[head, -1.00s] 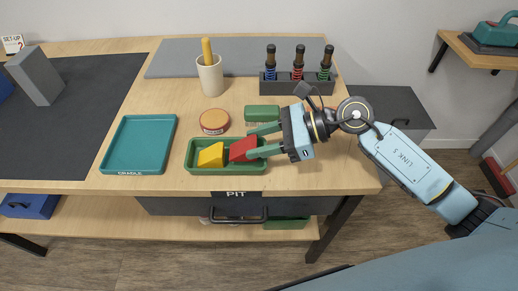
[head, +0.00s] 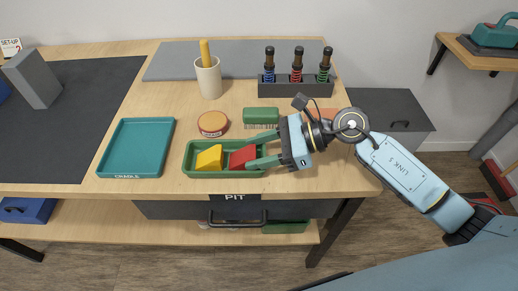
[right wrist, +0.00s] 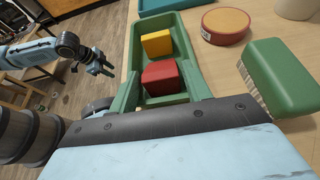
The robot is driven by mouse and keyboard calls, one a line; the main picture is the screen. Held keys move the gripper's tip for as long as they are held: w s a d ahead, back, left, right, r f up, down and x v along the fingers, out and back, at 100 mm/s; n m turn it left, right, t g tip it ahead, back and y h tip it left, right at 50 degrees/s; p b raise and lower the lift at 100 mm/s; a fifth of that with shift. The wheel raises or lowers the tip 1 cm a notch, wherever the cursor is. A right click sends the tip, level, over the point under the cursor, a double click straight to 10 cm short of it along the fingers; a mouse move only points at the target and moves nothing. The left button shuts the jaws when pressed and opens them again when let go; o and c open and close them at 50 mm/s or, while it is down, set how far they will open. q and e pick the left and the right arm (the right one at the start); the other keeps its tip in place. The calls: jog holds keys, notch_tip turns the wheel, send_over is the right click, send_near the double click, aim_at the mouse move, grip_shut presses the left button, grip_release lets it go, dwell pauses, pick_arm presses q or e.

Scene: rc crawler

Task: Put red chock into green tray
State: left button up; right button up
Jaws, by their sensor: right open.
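The red chock (head: 243,157) lies in the right part of the green tray (head: 214,174), beside a yellow chock (head: 209,157). My right gripper (head: 254,152) is open at the tray's right end, its fingers on either side of the red chock. In the right wrist view the red chock (right wrist: 162,78) sits inside the tray (right wrist: 187,45) between the spread fingers, with the yellow chock (right wrist: 157,43) beyond it. My left gripper (right wrist: 103,66) shows small at the left of that view, too small to judge its jaws.
Behind the tray are an orange-topped round tin (head: 212,124) and a green brush (head: 261,116). A teal cradle tray (head: 137,174) lies to the left. A cup (head: 208,80) and a rack of shock absorbers (head: 296,88) stand farther back. Bare wood lies between the two trays.

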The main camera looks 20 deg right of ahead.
pick_arm(q)
jog(key=shift+r, duration=0.1)
pick_arm(e)
jog(key=shift+r, duration=0.15)
jog(key=p+v, duration=0.1)
jog(key=v, duration=1)
jog(key=shift+s, duration=0.1)
jog(key=shift+s+d+r, duration=0.1)
jog(key=shift+d, duration=0.4)
pick_arm(q)
jog(key=a+f, duration=0.1)
jog(key=s+a+f, duration=0.1)
jog(key=f, duration=0.1)
jog(key=shift+f, duration=0.1)
